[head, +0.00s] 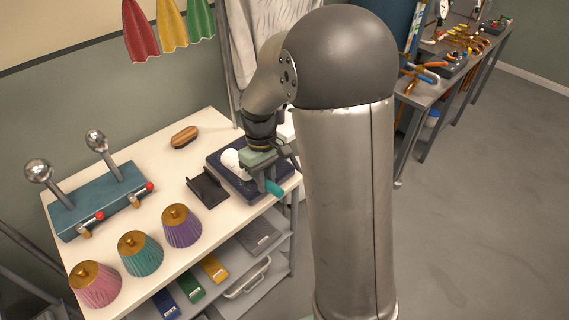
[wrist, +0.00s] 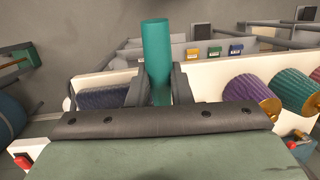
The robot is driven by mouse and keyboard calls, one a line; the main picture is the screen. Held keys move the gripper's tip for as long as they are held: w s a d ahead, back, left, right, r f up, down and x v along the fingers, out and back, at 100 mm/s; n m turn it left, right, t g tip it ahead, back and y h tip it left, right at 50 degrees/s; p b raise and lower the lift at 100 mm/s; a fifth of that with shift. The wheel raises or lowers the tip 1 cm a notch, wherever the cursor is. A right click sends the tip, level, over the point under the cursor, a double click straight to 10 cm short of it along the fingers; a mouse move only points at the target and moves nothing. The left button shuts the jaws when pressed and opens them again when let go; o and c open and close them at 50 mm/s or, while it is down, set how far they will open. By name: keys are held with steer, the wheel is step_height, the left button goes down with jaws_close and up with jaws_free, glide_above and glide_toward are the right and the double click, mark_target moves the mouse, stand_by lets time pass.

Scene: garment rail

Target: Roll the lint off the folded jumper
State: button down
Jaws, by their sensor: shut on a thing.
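The folded navy jumper (head: 222,171) lies at the right end of the white table; part of it shows left of my fingers in the wrist view (wrist: 98,99). My gripper (head: 265,177) is over the jumper, shut on the teal handle of the lint roller (head: 274,188). The handle stands between my two fingers in the wrist view (wrist: 156,50). The roller's white head (head: 232,160) is over the jumper; I cannot tell whether it touches. My arm and gripper hide part of the jumper, and lint is too small to make out.
A black holder (head: 206,188) stands just left of the jumper. A wooden brush (head: 184,136) lies behind it. Purple (head: 181,227), teal (head: 140,253) and pink (head: 95,284) ribbed shades line the front edge. A blue stand with metal balls (head: 102,200) is at left.

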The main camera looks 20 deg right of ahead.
steer(key=shift+s+a, duration=0.15)
steer(key=shift+a, duration=0.1)
steer(key=shift+f, duration=0.2)
step_height(320, 180, down, 6)
steer(key=b, duration=0.4)
steer(key=shift+r, duration=0.1)
steer(key=shift+d, duration=0.1)
stand_by(0.3)
